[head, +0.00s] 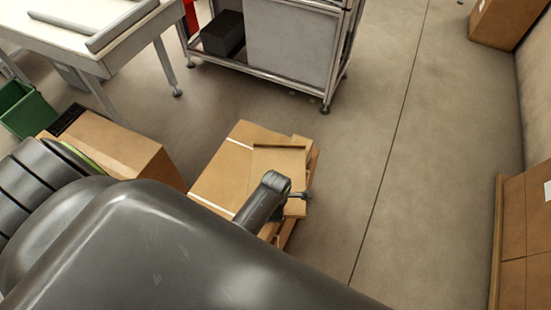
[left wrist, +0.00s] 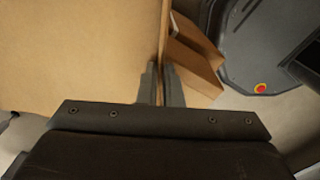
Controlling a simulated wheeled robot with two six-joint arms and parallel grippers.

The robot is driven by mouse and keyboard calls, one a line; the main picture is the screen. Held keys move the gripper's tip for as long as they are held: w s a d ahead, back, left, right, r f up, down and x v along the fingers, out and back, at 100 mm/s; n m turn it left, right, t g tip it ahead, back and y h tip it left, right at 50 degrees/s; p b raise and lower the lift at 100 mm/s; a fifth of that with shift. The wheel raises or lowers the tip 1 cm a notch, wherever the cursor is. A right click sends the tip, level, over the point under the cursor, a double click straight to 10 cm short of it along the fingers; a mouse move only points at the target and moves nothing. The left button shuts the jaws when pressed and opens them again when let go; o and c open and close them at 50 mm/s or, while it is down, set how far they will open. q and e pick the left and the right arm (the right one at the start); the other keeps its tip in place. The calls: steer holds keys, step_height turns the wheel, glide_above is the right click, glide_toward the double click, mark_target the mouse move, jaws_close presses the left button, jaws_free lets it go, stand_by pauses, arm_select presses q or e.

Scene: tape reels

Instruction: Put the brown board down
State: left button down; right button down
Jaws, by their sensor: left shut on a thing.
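The brown board (head: 280,161) shows in the head view over the right part of a cardboard stack (head: 222,172). I cannot tell whether it rests on the stack or hangs just above it. My left gripper (head: 298,196) is at the board's near right side, and my arm hides part of the board. In the left wrist view the board (left wrist: 75,50) fills the upper left, and its edge runs between the fingers of my left gripper (left wrist: 161,85), which are shut on it. My right gripper is in neither view.
The stack sits on a wooden pallet (head: 288,235). A carton (head: 120,150) and a green bin (head: 22,108) stand to the left. A white table (head: 75,42) and a metal-framed cart (head: 295,45) stand behind. Brown panels (head: 525,235) stand at the right. Floor between is clear.

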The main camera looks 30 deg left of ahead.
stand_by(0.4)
arm_select(q)
steer(key=shift+f+b, duration=0.35)
steer(key=shift+f, duration=0.3)
steer(key=c, duration=1.5)
jaws_free()
steer(key=shift+r, duration=0.65)
step_height(320, 180, up, 16)
steer(key=p, duration=0.2)
steer(key=shift+r+p, duration=0.1)
steer(key=shift+p, duration=0.3)
steer(key=shift+s, duration=0.1)
